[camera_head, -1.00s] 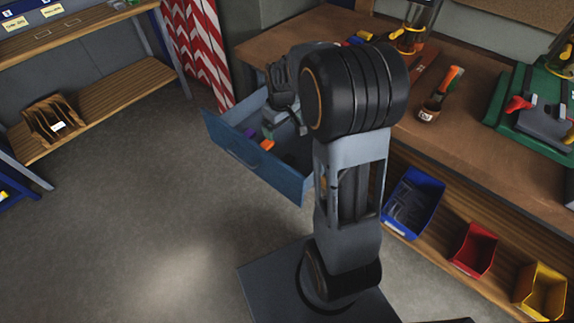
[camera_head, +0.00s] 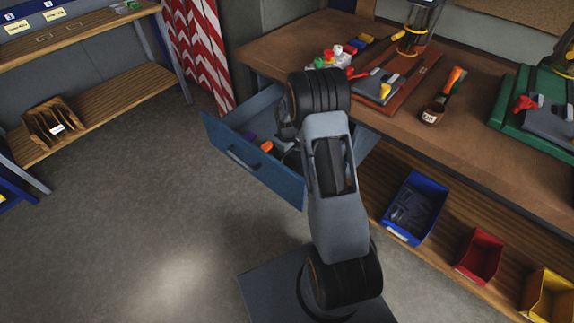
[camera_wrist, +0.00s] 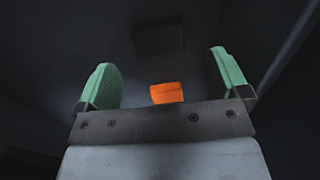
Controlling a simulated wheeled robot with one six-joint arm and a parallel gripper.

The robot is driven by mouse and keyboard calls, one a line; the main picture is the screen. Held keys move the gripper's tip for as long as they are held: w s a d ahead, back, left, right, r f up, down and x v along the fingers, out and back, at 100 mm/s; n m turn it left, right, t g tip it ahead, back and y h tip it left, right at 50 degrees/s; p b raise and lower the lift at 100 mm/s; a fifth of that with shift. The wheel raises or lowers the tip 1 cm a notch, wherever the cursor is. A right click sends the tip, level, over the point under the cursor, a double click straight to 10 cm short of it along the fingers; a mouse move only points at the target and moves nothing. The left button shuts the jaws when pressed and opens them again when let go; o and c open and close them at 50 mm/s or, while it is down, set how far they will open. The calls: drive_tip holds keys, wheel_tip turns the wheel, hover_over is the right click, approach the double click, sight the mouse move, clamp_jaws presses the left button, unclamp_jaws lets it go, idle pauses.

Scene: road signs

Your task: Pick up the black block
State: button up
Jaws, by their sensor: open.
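A dark block (camera_wrist: 158,38) that looks black lies on the drawer floor, beyond the fingers in the wrist view. My gripper (camera_wrist: 162,64) is open, its two green fingers spread wide with nothing held. An orange block (camera_wrist: 166,93) shows between the fingers, nearer the gripper's base than the dark block. In the head view the orange block (camera_head: 267,146) is in the open blue drawer (camera_head: 255,168), left of my wrist. My arm hides the fingertips and the black block there.
The drawer walls stand close around my gripper. The workbench (camera_head: 400,108) with tools is above and right. Blue (camera_head: 414,207), red (camera_head: 479,257) and yellow (camera_head: 548,297) bins sit on the lower shelf. The floor at left is clear.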

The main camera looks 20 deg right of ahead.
sight(288, 162)
drive_tip(key=shift+f, duration=2.7)
drive_tip(key=shift+c, duration=0.3)
drive_tip(key=c, duration=1)
